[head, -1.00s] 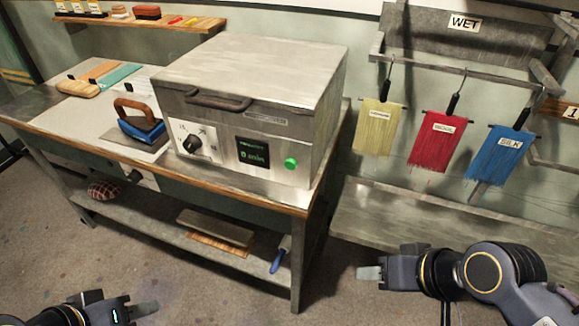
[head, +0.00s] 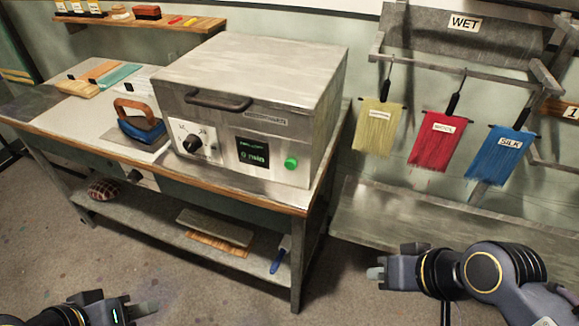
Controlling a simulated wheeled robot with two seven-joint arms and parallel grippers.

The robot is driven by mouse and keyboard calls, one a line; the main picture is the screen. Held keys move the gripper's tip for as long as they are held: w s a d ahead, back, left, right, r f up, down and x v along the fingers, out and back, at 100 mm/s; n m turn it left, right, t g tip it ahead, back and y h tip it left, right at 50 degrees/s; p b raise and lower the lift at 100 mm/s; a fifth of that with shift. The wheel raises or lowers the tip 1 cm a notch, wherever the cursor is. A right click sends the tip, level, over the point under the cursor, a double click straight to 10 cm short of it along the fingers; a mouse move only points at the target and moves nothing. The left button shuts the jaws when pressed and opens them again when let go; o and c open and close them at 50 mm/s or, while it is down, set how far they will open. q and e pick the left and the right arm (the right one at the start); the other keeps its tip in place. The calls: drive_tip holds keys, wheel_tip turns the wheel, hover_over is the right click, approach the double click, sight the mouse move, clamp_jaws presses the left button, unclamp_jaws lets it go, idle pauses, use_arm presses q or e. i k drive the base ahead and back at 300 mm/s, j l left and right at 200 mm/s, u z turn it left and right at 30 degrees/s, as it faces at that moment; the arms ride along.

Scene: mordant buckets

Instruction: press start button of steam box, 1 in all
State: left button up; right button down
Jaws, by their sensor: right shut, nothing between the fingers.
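The steam box (head: 250,85) is a large grey metal box on the workbench, with its lid down and a handle at the front. Its round green start button (head: 291,163) sits at the right of the front panel, unobstructed. The dark display (head: 253,153) beside it shows green text that seems to read "0 min". A dial (head: 194,143) is at the left of the panel. My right gripper (head: 374,273) is shut and empty, low and to the right of the bench, well apart from the button. My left gripper (head: 146,309) is at the bottom left edge; its fingers are partly seen.
A blue iron (head: 140,127) stands left of the box on the workbench (head: 60,134). Yellow, red (head: 438,142) and blue skeins hang on a rack at right, under a WET sign (head: 464,22). The lower shelf (head: 150,217) holds several items. Floor before the bench is clear.

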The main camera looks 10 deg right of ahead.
sight(290, 164)
drive_tip(key=l+u, duration=0.25)
drive_tip(key=l, duration=1.05)
drive_tip(key=i, duration=0.05)
